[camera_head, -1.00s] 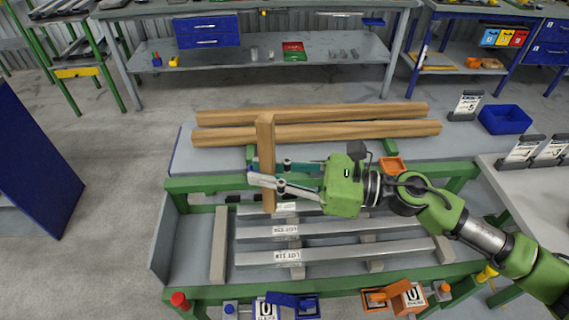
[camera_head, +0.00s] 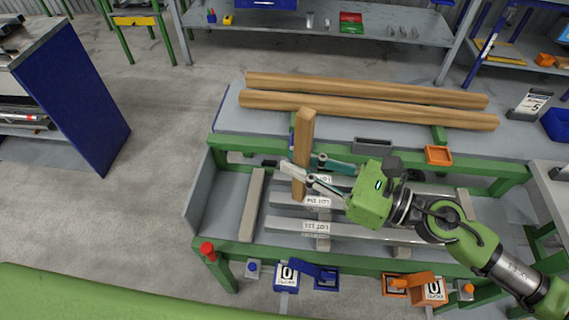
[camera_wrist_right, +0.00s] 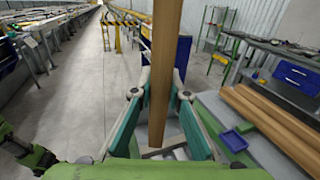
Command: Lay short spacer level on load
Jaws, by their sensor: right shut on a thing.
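My right gripper (camera_head: 303,172) is shut on the short spacer (camera_head: 304,133), a wooden block. The spacer's long side runs up and down in the head view, and it also looks steep in the right wrist view (camera_wrist_right: 163,75), between the two fingers (camera_wrist_right: 158,98). Its lower end is over the far bars of the load, and I cannot tell whether it touches them. The load is several pale metal bars (camera_head: 350,232) with LOT labels, side by side in the green-framed table. The gripper and spacer hide part of the far bars. My left gripper is not in view.
Two long wooden beams (camera_head: 365,92) lie on the grey tabletop behind the load. An orange tray (camera_head: 438,155) and a dark grey tray (camera_head: 373,144) sit near them. Blue (camera_head: 287,277) and orange (camera_head: 432,289) clamp-like units line the front. A red knob (camera_head: 207,249) marks the front left corner.

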